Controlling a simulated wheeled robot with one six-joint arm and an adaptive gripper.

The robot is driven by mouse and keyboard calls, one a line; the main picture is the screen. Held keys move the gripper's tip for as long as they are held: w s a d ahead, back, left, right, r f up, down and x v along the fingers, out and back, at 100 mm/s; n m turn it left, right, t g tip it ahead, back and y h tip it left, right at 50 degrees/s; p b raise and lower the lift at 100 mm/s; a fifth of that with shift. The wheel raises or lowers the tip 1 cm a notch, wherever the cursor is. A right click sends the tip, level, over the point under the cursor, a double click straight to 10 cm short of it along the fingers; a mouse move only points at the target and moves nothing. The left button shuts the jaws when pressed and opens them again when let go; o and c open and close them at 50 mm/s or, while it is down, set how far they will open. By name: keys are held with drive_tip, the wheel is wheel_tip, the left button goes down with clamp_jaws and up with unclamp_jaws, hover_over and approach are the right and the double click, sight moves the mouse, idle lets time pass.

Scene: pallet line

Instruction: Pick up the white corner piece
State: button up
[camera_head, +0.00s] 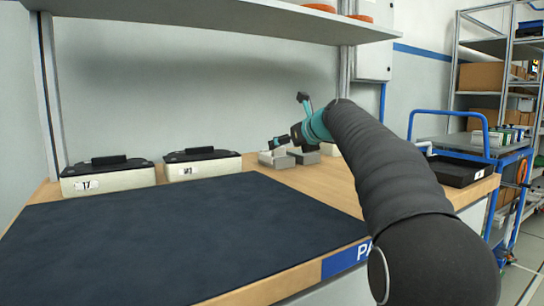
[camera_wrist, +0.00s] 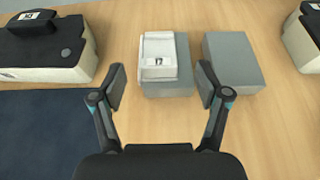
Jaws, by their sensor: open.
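The white corner piece (camera_wrist: 158,57) lies on top of a grey block (camera_wrist: 168,90) in the wrist view, with a small dark-marked label on its face. My gripper (camera_wrist: 160,88) is open, with one finger on each side of the grey block's near part in the picture. The fingers hold nothing, and I cannot tell their height over the block. In the head view the white piece (camera_head: 270,155) shows small at the back of the bench, partly hidden behind my gripper (camera_head: 279,144).
A second grey block (camera_wrist: 233,62) stands close to the right finger. Black-lidded boxes (camera_head: 108,175) (camera_head: 202,164) stand along the back wall. A dark mat (camera_head: 180,238) covers the bench front and is bare. A black tray (camera_head: 458,170) lies at the right.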

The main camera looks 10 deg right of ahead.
sight(272, 153)
drive_tip(key=x, duration=0.4)
drive_tip(key=shift+f, duration=0.15)
drive_tip(key=shift+s, duration=0.1)
drive_tip(key=c, duration=1.2)
drive_tip(key=shift+c, duration=0.2)
